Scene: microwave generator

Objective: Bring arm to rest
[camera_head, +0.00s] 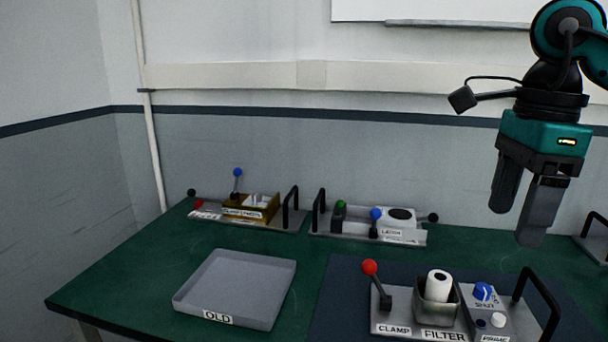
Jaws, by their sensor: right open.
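My right gripper (518,225) hangs at the right of the head view, fingers pointing down. It is open and empty, in the air above the filter unit, with its fingertips well clear of the table. My left gripper is not in view. The filter unit (465,325) stands at the front right on a dark mat. It carries a red-knobbed clamp lever (375,280), a white filter roll (437,285) in its holder, a blue knob (482,291) and a black handle (540,300).
A grey tray marked OLD (235,285) lies empty on the green table (130,272). Two panels with levers and black handles stand at the back: one with a tan box (250,207), one marked LATCH (370,225). Another panel (592,245) is cut off at right.

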